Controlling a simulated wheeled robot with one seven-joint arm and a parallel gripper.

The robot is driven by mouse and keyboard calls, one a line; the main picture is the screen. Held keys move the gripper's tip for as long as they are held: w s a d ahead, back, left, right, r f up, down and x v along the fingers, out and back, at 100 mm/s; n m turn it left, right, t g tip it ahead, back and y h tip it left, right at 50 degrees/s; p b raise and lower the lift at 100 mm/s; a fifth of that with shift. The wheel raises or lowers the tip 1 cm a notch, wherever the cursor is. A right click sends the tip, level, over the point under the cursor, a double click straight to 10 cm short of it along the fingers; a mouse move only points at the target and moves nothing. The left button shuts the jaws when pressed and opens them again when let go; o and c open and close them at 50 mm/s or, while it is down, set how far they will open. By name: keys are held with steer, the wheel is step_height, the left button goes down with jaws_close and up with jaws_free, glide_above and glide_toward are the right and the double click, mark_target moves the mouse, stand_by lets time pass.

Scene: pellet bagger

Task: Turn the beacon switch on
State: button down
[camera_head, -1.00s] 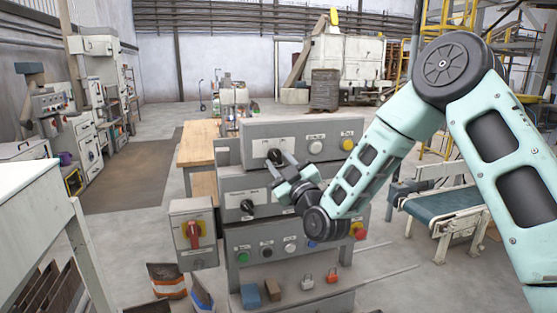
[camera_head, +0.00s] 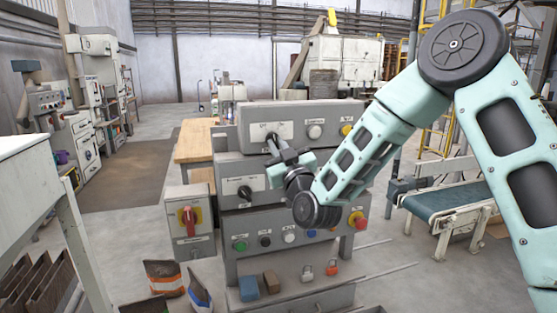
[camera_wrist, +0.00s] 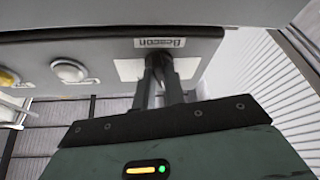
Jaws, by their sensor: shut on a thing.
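The beacon switch (camera_wrist: 161,62) is a dark knob on the grey top panel, under an upside-down "Beacon" label (camera_wrist: 160,43) in the wrist view. My gripper (camera_wrist: 160,75) is shut on it, and its fingers reach straight to the white plate around the knob. In the head view my gripper (camera_head: 272,143) meets the left part of the top panel (camera_head: 340,112). The fingers hide most of the switch, and I cannot tell which way it is turned.
A white button (camera_head: 314,131) and a yellow one (camera_head: 346,129) sit right of the switch. Below are another black rotary switch (camera_head: 244,192), a red-handled isolator box (camera_head: 189,219) and a row of push buttons. A conveyor (camera_head: 447,199) stands at right.

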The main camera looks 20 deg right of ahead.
steer(key=m+h+b, duration=0.2)
steer(key=m+b, duration=0.1)
steer(key=m, duration=0.1)
steer(key=m+h+b, duration=0.2)
steer(key=m+b, duration=0.2)
steer(key=m+h+b, duration=0.3)
steer(key=m+b, duration=0.1)
steer(key=m, duration=0.1)
steer(key=shift+a+g, duration=0.4)
steer(key=shift+m, duration=0.3)
steer(key=c, duration=1.5)
jaws_free()
steer(key=shift+o, duration=0.2)
steer(key=b+v, duration=0.5)
steer(key=v, duration=1.2)
steer(key=shift+s, duration=0.2)
